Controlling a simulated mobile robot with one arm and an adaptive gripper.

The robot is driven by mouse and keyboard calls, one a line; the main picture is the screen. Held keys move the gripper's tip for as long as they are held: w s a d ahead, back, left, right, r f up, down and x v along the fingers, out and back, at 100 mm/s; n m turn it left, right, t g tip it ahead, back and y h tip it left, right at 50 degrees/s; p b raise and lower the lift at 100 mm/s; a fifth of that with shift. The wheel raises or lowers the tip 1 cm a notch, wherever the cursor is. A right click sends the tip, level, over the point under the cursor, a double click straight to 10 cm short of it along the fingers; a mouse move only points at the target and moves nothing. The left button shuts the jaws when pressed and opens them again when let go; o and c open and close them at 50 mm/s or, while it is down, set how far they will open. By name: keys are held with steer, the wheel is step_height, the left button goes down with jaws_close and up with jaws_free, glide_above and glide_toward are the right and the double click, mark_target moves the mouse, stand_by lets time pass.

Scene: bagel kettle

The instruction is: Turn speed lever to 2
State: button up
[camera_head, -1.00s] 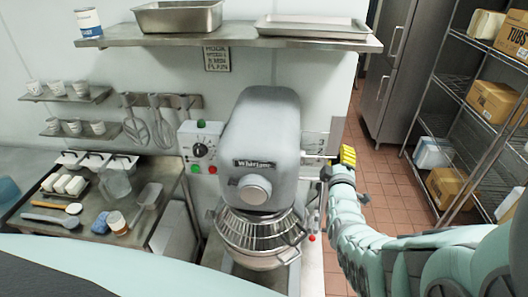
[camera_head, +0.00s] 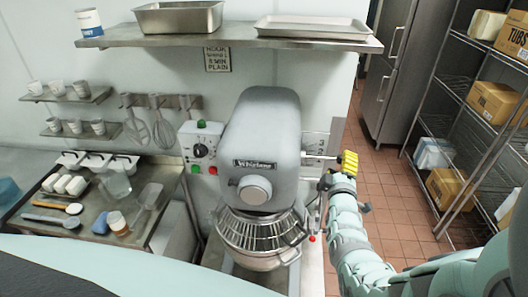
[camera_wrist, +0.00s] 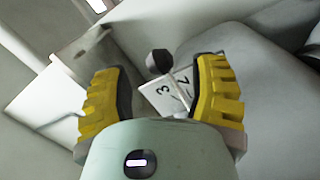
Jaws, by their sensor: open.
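The grey stand mixer (camera_head: 262,130) stands in the middle of the head view. Its speed lever (camera_head: 318,157) sticks out of the right side as a thin rod. In the wrist view the lever's dark round knob (camera_wrist: 159,62) is between my two yellow fingers, with visible space on both sides. Behind it is a white number plate (camera_wrist: 160,97) showing 3 and 2; the rest of the scale is hidden. I cannot tell which number the lever stands at. My gripper (camera_wrist: 160,72) is open around the knob; in the head view its yellow fingers (camera_head: 349,163) are at the lever's outer end.
The mixer's bowl with its wire guard (camera_head: 262,233) is below my gripper's height. A control box (camera_head: 202,150) with a dial and buttons is left of the mixer head. A wire shelf (camera_head: 450,130) with boxes stands at the right, beyond open tiled floor (camera_head: 385,195).

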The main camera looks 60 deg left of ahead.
steer(key=v, duration=0.9)
steer(key=shift+w, duration=0.15)
stand_by(0.4)
